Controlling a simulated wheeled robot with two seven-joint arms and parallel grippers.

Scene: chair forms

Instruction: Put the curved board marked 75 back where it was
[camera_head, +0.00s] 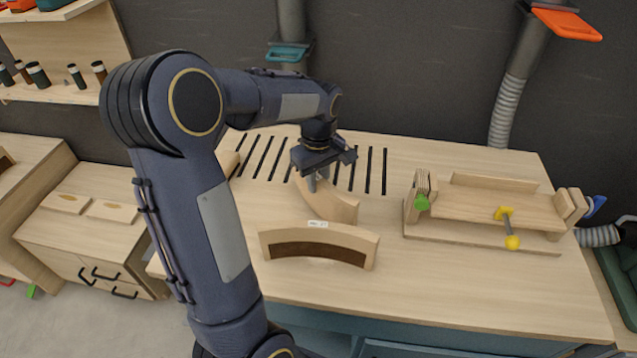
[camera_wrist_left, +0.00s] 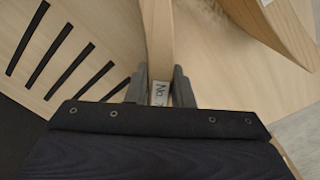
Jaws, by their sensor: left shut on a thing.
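My left gripper (camera_head: 318,183) is shut on a pale curved board (camera_head: 338,207), over the middle of the bench. In the left wrist view the fingers (camera_wrist_left: 161,88) pinch the board (camera_wrist_left: 160,35) from both sides, across its label (camera_wrist_left: 160,92). The label starts with "No"; the rest is partly hidden, so I cannot confirm 75. I cannot tell whether the board touches the bench top. Black slots (camera_head: 262,157) run in a row along the back of the bench, some hidden behind my arm and gripper. My right gripper is out of view.
A second curved board (camera_head: 275,237), with a dark inner face and a label, stands just in front of the held one. A wooden clamping jig (camera_head: 490,208) with green and yellow knobs is at the right. The bench front (camera_head: 440,290) is clear.

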